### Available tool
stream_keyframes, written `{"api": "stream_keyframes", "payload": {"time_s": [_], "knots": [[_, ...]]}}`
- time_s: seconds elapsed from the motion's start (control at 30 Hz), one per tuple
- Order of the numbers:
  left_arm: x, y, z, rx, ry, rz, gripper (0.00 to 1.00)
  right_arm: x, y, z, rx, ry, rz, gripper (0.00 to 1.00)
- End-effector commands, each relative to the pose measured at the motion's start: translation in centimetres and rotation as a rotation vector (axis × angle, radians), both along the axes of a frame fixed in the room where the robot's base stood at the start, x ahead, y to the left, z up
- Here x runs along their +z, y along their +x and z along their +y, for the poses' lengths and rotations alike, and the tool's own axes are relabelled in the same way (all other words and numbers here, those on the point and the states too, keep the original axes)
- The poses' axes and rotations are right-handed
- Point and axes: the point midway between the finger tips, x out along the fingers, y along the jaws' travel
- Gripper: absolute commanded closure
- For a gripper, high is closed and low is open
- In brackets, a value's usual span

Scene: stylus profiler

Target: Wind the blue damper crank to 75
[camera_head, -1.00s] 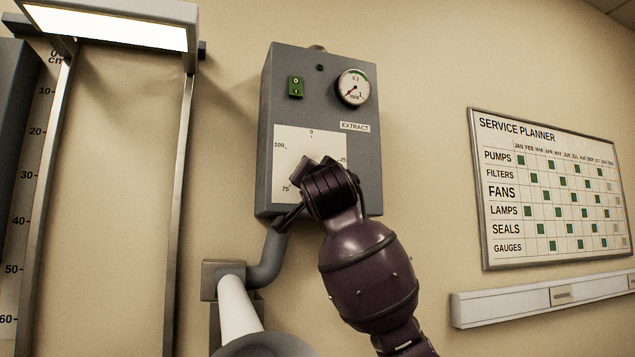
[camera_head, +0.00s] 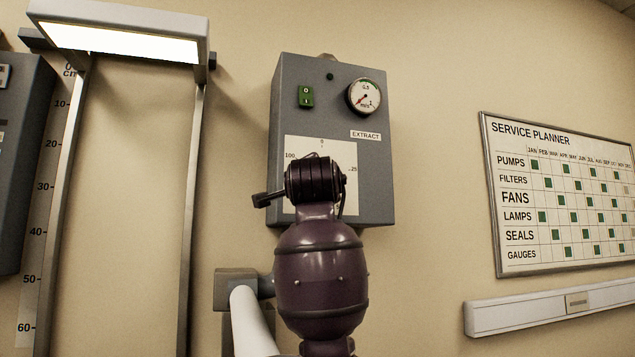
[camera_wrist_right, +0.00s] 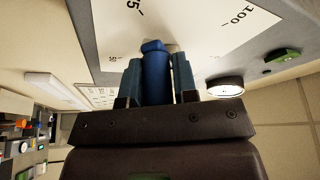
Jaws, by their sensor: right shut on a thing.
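The blue crank's handle (camera_wrist_right: 156,82) stands between the two fingers of my right gripper (camera_wrist_right: 157,80) in the right wrist view, and the gripper is shut on it. Behind it is the white dial plate (camera_wrist_right: 190,18), with 100 to the right of the handle and a partly cut-off number ending in 5 above it. In the head view my right wrist covers the crank and the lower part of the dial plate (camera_head: 308,146). There 100 shows at the left, 25 at the right; 75 is hidden. I cannot read the crank's exact setting. My left gripper is not in view.
The grey EXTRACT box (camera_head: 375,180) carries a green switch (camera_head: 306,97) and a round gauge (camera_head: 363,97). A lamp frame (camera_head: 190,180) stands at the left. A service planner board (camera_head: 560,195) and a wall rail (camera_head: 520,312) are at the right.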

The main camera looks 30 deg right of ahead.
Motion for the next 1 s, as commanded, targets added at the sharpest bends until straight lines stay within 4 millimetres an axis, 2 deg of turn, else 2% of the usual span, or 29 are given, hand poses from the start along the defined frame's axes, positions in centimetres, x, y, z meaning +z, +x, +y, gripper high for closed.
{"api": "stream_keyframes", "payload": {"time_s": [0.4,0.43,0.57,1.0], "knots": [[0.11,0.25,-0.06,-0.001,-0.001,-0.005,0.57,-0.34,0.13,-0.18,-0.003,0.01,0.007,0.97],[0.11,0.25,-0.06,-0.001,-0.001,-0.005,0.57,-0.35,0.13,-0.17,-0.003,0.01,0.007,0.68],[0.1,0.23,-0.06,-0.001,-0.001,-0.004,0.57,-0.27,0.11,-0.12,-0.002,0.009,0.005,0.5],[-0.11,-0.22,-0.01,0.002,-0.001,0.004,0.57,-0.08,0.04,0.0,0.0,0.006,0.001,0.5]]}}
